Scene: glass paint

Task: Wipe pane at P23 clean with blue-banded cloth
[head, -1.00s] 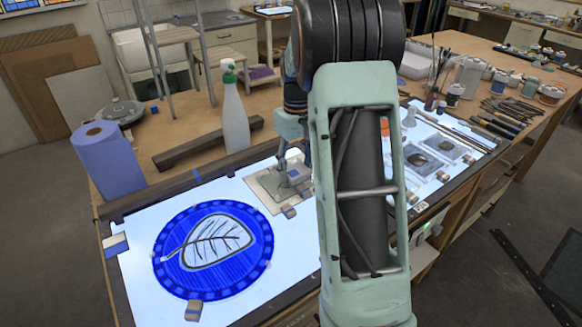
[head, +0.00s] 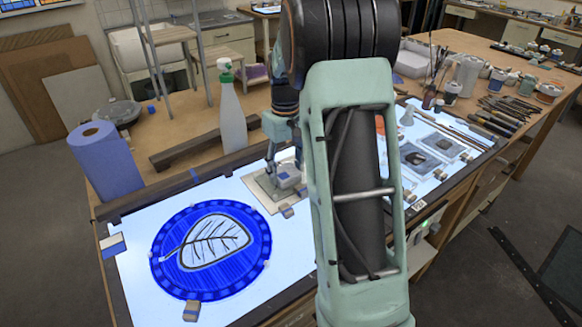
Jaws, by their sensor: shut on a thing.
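My gripper (head: 281,172) points down over a beige-grey square pane (head: 257,189) on the lit table, left of my arm. It is shut on a small pale, folded piece with a blue mark, which looks like the blue-banded cloth (head: 288,179). The cloth is low over the pane; I cannot tell whether it touches. My fingers, the cloth and my arm hide the pane's middle and right side. I cannot read a P23 mark.
A blue round panel with a white leaf (head: 175,270) lies at the front left. Small blue-banded blocks (head: 192,311) sit around. A spray bottle (head: 232,115), a blue paper roll (head: 106,160) and a dark bar (head: 195,149) stand behind. Jars and tools (head: 500,115) crowd the right bench.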

